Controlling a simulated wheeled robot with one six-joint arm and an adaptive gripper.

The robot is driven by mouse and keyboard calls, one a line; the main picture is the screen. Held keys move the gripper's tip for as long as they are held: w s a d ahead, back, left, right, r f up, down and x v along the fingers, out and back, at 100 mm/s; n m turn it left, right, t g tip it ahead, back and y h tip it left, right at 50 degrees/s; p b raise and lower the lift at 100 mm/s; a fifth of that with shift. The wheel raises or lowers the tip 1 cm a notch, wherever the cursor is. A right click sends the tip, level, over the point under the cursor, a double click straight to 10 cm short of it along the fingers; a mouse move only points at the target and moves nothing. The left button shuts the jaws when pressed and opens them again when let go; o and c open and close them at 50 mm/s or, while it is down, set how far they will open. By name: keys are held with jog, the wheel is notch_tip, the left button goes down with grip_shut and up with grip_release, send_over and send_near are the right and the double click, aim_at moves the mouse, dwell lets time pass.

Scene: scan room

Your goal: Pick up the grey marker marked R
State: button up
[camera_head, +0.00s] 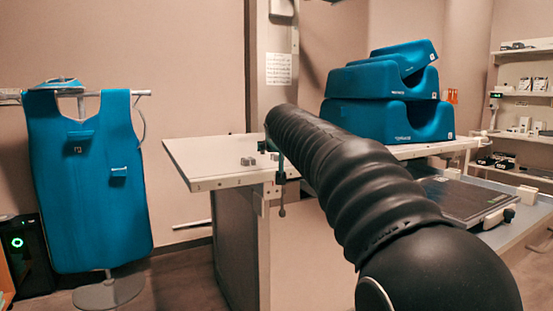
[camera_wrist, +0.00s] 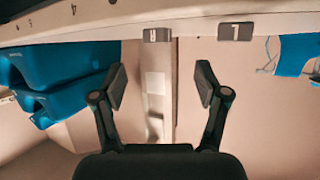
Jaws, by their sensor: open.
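In the wrist view, which looks upside down, a small grey marker (camera_wrist: 156,35) stands at the table edge, its pale letter small and apparently an R. A second grey marker (camera_wrist: 236,31) with a clearer L stands to its right. My gripper (camera_wrist: 161,84) is open and empty, its two fingers apart, with the R marker beyond them, roughly in line with the gap and not touched. In the head view, small grey blocks (camera_head: 248,161) sit on the white table top (camera_head: 205,158); their letters cannot be read. My arm hides the gripper there.
Blue foam supports (camera_head: 388,119) are stacked on the table behind my arm. A dark flat panel (camera_head: 462,199) lies at the right. A blue vest (camera_head: 88,190) hangs on a stand at the left. The table's left front part is mostly clear.

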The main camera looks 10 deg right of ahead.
aim_at(277, 154)
jog(key=shift+p+x, duration=0.4)
jog(key=shift+x, duration=3.9)
jog(key=shift+d, duration=0.1)
jog(key=c, duration=1.2)
